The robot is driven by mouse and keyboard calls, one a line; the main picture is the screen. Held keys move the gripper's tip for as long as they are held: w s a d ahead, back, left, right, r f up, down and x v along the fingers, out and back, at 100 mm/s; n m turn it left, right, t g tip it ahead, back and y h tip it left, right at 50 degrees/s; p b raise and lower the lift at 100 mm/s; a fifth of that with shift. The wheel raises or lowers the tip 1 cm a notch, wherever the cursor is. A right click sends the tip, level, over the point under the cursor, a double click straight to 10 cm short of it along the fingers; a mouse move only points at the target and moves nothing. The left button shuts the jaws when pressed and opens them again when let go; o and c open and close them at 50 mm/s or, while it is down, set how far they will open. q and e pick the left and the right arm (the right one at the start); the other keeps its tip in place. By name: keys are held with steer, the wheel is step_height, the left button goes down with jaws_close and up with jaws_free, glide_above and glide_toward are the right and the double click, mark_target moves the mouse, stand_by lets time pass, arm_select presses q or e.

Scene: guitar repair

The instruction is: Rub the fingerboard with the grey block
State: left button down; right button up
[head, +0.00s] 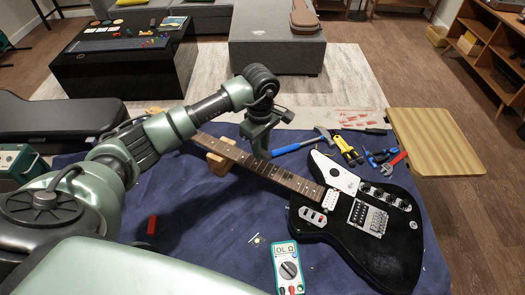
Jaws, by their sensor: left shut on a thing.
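The electric guitar (395,240) lies on the blue cloth with its black body at the right. Its brown fingerboard (298,183) runs up and left from the body, and the neck rests on a wooden support (217,165). My left gripper (262,155) points down over the middle of the fingerboard, with its tips at or just above the strings. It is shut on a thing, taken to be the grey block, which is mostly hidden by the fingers. Contact with the fingerboard cannot be told. My right gripper is not in view.
A multimeter (288,268) lies in front of the neck, near small loose parts (254,239). A red block (152,224) is at left. A hammer (322,135), a yellow tool (348,150) and red-handled pliers (397,159) lie behind the guitar. Open cloth lies before the neck.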

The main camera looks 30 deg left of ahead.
arm_select(q)
steer(key=shift+d+r+p, duration=0.15)
steer(key=shift+r+p, duration=0.2)
steer(key=shift+r, duration=0.6)
steer(key=shift+r+p, duration=0.3)
steer(key=shift+r, duration=0.4)
